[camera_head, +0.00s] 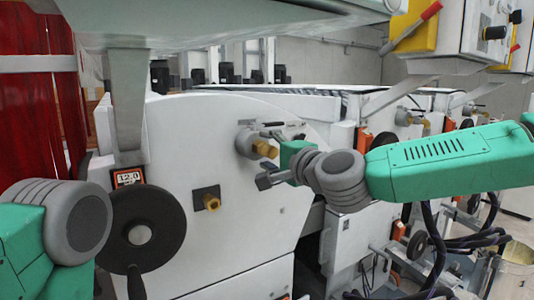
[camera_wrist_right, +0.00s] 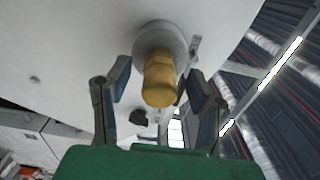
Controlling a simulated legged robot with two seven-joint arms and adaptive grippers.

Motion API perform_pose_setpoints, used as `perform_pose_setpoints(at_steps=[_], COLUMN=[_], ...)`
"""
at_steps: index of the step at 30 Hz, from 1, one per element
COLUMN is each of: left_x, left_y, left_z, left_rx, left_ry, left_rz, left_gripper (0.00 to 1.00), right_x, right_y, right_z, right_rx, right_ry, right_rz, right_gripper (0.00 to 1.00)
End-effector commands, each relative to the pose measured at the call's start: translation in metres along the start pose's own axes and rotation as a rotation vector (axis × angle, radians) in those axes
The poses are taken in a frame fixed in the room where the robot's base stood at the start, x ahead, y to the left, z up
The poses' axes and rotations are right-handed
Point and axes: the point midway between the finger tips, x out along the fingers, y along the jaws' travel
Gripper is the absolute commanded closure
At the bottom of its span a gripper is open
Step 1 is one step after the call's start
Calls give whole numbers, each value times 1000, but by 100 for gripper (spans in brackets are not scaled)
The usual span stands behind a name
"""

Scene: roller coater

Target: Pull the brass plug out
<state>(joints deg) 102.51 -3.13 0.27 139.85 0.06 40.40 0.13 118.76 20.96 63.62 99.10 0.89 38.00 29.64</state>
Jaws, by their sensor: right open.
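The brass plug (camera_head: 265,149) sticks out of a round grey fitting (camera_head: 246,142) on the white machine panel. In the right wrist view the plug (camera_wrist_right: 160,82) shows large, seated in the fitting (camera_wrist_right: 160,38), between my finger lines and beyond the palm. My right gripper (camera_head: 266,158) is open, its two fingers spread on either side of the plug; in the right wrist view neither finger (camera_wrist_right: 162,88) touches it. My left arm comes in at the lower left of the head view, but its gripper does not show.
A second brass fitting (camera_head: 211,202) on a dark square plate sits lower left on the panel. A black handwheel (camera_head: 147,228) stands out below a 12.0 counter (camera_head: 128,177). A grey overhead beam (camera_head: 200,22) crosses above. Cables hang at the lower right.

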Motion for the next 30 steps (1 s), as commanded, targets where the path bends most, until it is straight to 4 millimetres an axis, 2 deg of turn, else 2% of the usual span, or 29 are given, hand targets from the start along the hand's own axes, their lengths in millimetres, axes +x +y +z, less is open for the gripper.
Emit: perform_pose_setpoints(at_steps=[20, 21, 25, 30], left_x=[2, 2, 2, 3], left_y=[0, 0, 0, 0], left_z=[0, 0, 0, 0], left_rx=[0, 0, 0, 0], left_ry=[0, 0, 0, 0], left_rz=[0, 0, 0, 0], left_gripper=[60, 60, 60, 60], right_x=[0, 0, 0, 0], right_y=[0, 0, 0, 0], right_z=[0, 0, 0, 0], right_rx=[0, 0, 0, 0], right_ry=[0, 0, 0, 0], right_rz=[0, 0, 0, -1], right_gripper=[52, 55, 100, 100])
